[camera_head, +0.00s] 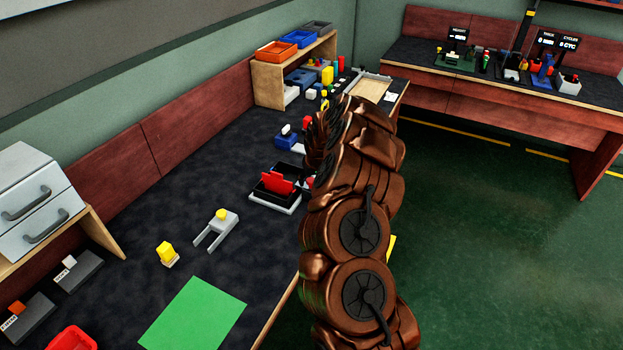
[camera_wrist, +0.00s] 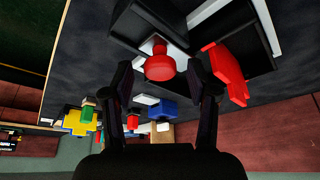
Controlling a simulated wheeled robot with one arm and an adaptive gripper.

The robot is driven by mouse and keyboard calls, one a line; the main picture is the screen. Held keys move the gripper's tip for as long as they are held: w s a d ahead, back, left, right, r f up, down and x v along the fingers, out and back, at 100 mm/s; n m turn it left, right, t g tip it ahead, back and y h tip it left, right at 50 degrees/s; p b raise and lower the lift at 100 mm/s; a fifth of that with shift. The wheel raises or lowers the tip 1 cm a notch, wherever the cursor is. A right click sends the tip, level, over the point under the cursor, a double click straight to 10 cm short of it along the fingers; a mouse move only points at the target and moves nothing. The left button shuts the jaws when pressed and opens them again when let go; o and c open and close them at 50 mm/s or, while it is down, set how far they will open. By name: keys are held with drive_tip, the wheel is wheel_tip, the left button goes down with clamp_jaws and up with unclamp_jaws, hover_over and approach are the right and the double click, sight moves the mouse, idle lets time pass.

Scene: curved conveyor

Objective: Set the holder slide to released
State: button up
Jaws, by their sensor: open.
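A black holder with an upright red plate (camera_head: 278,182) sits on a white base (camera_head: 272,204) on the dark bench in the head view. A small red part beside it (camera_head: 310,182) is partly hidden by my arm. In the wrist view, a round red knob (camera_wrist: 160,64) stands on a black and white block, with the red plate (camera_wrist: 228,75) to its right. The knob seems to be the slide's handle; its set position is unclear. My gripper (camera_wrist: 160,80) is open and empty, its fingers left and right of the knob in the picture. I cannot tell whether they reach around it.
A grey fork-shaped fixture with a yellow knob (camera_head: 221,215), a yellow block (camera_head: 166,252) and a green mat (camera_head: 194,318) lie nearer on the bench. A blue fixture (camera_head: 286,140) and several small parts stand beyond the holder. Bare bench lies left of the holder.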

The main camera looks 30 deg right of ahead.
clamp_jaws()
idle(0.3)
